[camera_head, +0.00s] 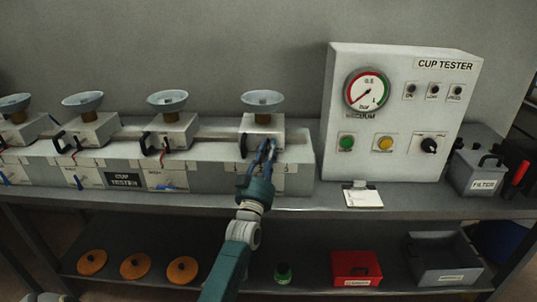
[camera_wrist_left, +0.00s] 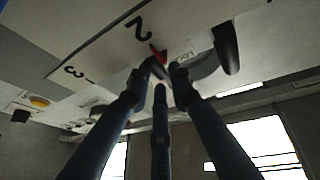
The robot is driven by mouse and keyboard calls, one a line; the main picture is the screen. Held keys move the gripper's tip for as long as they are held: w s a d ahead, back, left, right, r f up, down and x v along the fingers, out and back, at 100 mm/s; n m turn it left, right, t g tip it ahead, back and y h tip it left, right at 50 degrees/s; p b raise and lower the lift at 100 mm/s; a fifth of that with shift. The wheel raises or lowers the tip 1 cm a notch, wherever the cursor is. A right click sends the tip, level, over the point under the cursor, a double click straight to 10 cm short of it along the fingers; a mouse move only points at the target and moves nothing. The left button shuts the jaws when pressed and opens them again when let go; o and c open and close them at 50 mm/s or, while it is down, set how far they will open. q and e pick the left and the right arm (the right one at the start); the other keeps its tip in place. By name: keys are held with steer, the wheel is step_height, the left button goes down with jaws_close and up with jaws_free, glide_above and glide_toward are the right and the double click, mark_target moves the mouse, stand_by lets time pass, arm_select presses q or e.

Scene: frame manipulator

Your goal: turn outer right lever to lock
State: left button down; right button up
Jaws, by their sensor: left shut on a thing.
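The rightmost cup station (camera_head: 277,131) on the bench is a light box with a blue-grey cup (camera_head: 262,97) on top. My left gripper (camera_head: 267,152) is at the front of this station, its arm coming up from below. In the left wrist view, the fingertips of the left gripper (camera_wrist_left: 166,68) are closed together around a small red lever (camera_wrist_left: 158,53), mostly hidden by the fingers. A black curved handle (camera_wrist_left: 227,47) sits beside the fingers; it also shows left of the gripper in the head view (camera_head: 243,146). The right gripper is not in view.
Several similar stations (camera_head: 173,130) with cups stand in a row to the left. The cup tester box (camera_head: 400,115) with a gauge stands to the right, a filter box (camera_head: 478,172) beyond it. The lower shelf holds orange discs (camera_head: 135,265) and a red box (camera_head: 356,266).

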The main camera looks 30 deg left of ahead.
arm_select(q)
steer(key=shift+n, duration=0.5)
steer(key=c, duration=1.5)
jaws_free()
steer(key=shift+c, duration=0.2)
steer(key=shift+f, duration=0.1)
steer(key=v, duration=0.8)
steer(key=shift+d, duration=0.1)
